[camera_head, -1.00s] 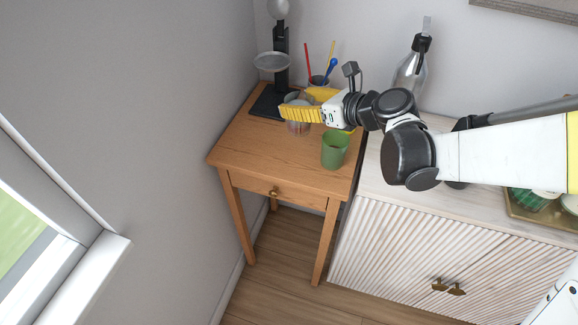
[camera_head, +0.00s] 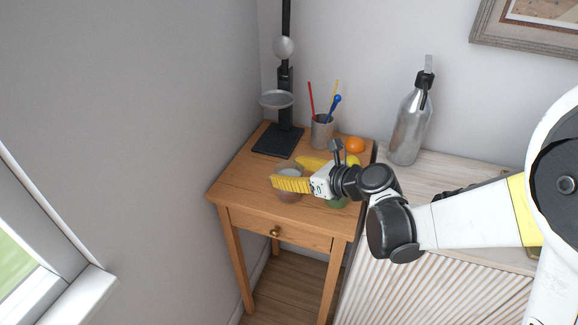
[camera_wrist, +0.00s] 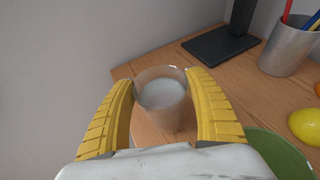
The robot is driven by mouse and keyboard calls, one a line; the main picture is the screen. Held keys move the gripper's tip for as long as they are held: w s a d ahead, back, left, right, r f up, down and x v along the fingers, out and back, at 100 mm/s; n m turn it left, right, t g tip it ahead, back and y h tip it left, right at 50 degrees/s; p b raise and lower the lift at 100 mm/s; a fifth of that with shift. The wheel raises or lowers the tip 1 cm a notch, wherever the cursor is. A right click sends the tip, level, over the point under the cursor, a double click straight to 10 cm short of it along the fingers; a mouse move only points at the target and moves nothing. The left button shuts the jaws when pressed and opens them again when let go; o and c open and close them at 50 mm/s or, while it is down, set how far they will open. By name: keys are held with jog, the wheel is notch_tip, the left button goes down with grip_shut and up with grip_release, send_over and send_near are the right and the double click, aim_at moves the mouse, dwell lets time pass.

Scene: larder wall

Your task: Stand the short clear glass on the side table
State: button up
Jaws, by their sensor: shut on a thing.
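The short clear glass (camera_wrist: 162,98) stands upright between the two yellow fingers of my gripper (camera_wrist: 163,82) in the wrist view, with a finger against each side. The glass (camera_head: 289,197) shows partly there, behind and below the yellow fingers. It is over the tabletop, but I cannot tell whether its base touches the wood.
A black stand (camera_head: 278,141), a grey pen cup (camera_head: 322,132), an orange (camera_head: 355,145) and a lemon (camera_wrist: 306,126) are farther back. A bottle (camera_head: 408,130) stands on the cabinet. The table's front left is clear.

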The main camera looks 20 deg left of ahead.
jog(key=shift+f, duration=0.2)
jog(key=shift+f, duration=0.15)
jog(key=o, duration=1.5)
jog(key=shift+c, duration=0.2)
